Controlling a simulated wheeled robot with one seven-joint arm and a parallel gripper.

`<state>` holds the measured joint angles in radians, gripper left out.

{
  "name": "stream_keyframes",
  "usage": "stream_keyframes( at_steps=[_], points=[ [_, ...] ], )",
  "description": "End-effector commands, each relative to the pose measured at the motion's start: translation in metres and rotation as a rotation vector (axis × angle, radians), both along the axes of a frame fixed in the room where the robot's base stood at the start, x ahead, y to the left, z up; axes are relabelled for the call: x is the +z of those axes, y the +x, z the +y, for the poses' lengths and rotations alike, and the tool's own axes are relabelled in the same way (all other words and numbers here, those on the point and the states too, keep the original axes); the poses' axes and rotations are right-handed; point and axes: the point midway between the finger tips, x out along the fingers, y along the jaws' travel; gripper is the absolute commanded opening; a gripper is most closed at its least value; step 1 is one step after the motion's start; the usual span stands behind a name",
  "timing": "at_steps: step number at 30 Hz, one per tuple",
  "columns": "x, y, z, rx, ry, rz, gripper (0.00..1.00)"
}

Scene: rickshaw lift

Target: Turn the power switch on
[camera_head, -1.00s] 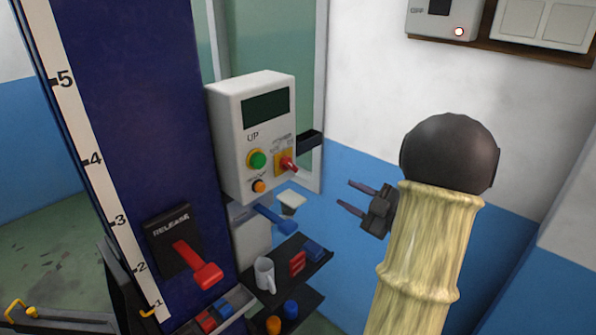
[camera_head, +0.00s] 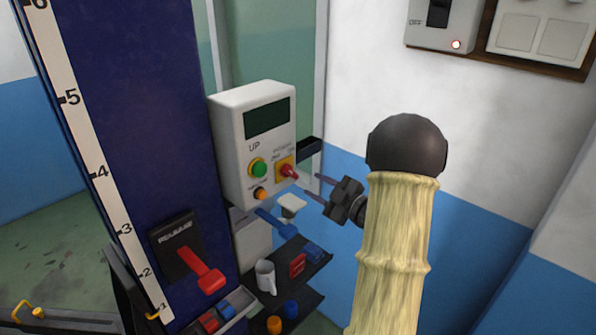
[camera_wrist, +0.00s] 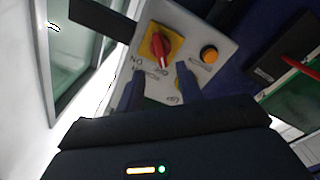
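The power switch (camera_head: 288,172) is a red rotary knob on a yellow plate, on the front of a white control box (camera_head: 230,130) with a dark display. In the wrist view the red switch (camera_wrist: 161,47) shows ahead of the fingers, its handle tilted, with ON lettering near it. My gripper (camera_head: 312,186) points left at the box from the right, its fingers apart and empty. In the wrist view the gripper (camera_wrist: 162,85) shows two separated fingertips below the switch, apart from the knob.
A green button (camera_head: 258,168) and an orange button (camera_head: 260,193) sit beside the switch. A dark bracket (camera_head: 310,147) juts out right of the box. Below are a shelf with a white mug (camera_head: 265,277) and a red RELEASE lever (camera_head: 205,270).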

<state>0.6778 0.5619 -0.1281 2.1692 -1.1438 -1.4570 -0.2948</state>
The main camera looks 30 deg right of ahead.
Motion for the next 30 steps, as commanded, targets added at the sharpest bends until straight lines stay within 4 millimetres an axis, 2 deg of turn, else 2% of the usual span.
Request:
stream_keyframes(
  at_steps=[6,12,23,29,30],
  points=[
    [0.003,0.037,0.015,0.004,0.002,0.001,0.36],
    [0.002,0.063,0.024,0.002,0.001,0.001,0.36],
    [0.000,0.069,0.025,0.000,0.001,0.000,0.36],
    [0.000,0.069,0.025,0.000,0.001,0.000,0.01],
    [0.000,0.069,0.025,0.000,0.001,0.000,0.00]
  ],
)
